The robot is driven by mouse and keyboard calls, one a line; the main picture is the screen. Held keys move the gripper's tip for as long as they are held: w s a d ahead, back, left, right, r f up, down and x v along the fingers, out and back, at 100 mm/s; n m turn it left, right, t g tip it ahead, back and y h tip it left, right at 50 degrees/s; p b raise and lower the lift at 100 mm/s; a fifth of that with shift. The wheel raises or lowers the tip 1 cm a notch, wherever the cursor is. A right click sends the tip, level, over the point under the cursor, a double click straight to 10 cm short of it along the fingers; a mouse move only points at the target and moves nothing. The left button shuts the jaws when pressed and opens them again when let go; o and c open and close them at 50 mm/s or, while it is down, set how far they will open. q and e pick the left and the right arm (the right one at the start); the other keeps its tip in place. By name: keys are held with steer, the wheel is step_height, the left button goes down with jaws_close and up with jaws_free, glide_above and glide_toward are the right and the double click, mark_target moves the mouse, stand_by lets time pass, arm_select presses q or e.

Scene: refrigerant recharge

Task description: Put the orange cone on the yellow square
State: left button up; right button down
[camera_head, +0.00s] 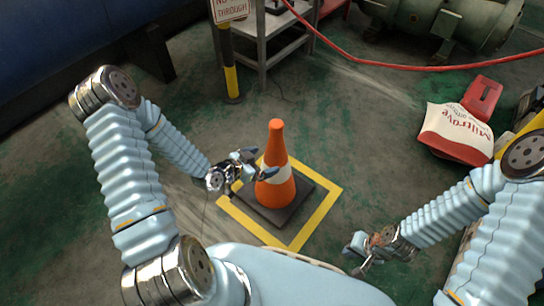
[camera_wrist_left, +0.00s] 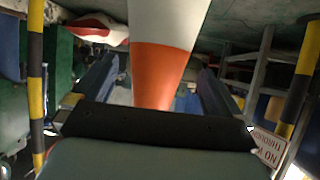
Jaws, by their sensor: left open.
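The orange cone (camera_head: 275,165), with a white band and a dark square base (camera_head: 306,188), stands upright inside the yellow square (camera_head: 327,208) outlined on the floor. My left gripper (camera_head: 256,164) is at the cone's left side, around the height of its band. In the left wrist view, the cone (camera_wrist_left: 160,65) shows between the two fingers of my left gripper (camera_wrist_left: 155,90), which are spread apart. Whether either finger touches the cone cannot be told. My right gripper (camera_head: 352,258) is low at the right, apart from the cone, with its fingers spread and nothing between them.
A yellow-black post with a sign (camera_head: 230,65) and a metal table (camera_head: 262,30) stand behind the cone. A red hose (camera_head: 400,66) crosses the back. Floor right of the square is clear.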

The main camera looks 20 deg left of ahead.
arm_select(q)
steer(key=v, duration=0.5)
steer(key=s+d+f+n+g+y, duration=0.2)
steer(key=s+d+f+n+g, duration=0.6)
steer(key=s, duration=0.5)
steer(key=shift+d+f+g, duration=0.8)
steer(key=shift+d+g, duration=0.1)
steer(key=shift+d, duration=0.35)
steer(key=shift+r, duration=0.1)
steer(key=r+p, duration=0.1)
steer(key=p, duration=0.1)
steer(key=r+p, duration=0.4)
steer(key=shift+s+d+r, duration=0.1)
steer(key=shift+d+r, duration=0.15)
steer(key=shift+d, duration=0.05)
